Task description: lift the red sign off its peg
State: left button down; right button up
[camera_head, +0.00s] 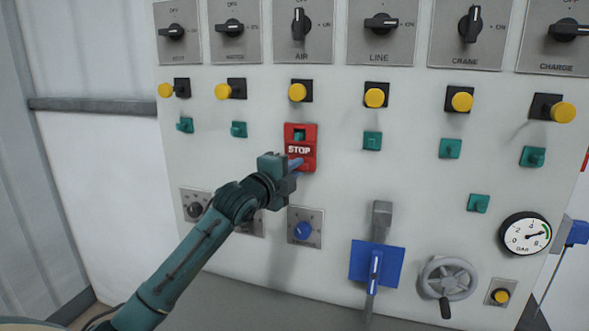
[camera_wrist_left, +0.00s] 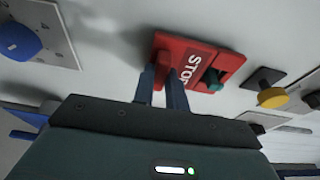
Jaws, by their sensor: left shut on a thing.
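The red sign (camera_head: 309,138) with white STOP lettering hangs upright on the panel in the head view, with a teal peg (camera_head: 299,134) showing through an opening near its top. My left gripper (camera_head: 296,165) is at the sign's lower edge and shut on it. In the left wrist view the two fingers (camera_wrist_left: 165,86) pinch the lower part of the red sign (camera_wrist_left: 196,62), and the teal peg (camera_wrist_left: 211,79) still shows in its opening. The fingers hide part of the sign's lower edge. My right gripper is not in view.
Yellow knobs (camera_head: 375,97) and bare teal pegs (camera_head: 372,141) line the panel around the sign. A blue dial (camera_head: 304,230) sits below, with a grey lever on a blue plate (camera_head: 362,262) and a handwheel (camera_head: 447,279) to the lower right.

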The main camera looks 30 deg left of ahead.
pick_arm(q)
jog(key=shift+s+d, duration=0.25)
jog(key=shift+s, duration=0.85)
jog(key=shift+s+d, duration=0.25)
jog(key=shift+s, duration=0.85)
jog(key=shift+s, duration=0.1)
jog(key=s+d, duration=0.2)
jog(key=s, duration=0.5)
jog(key=shift+s, duration=0.3)
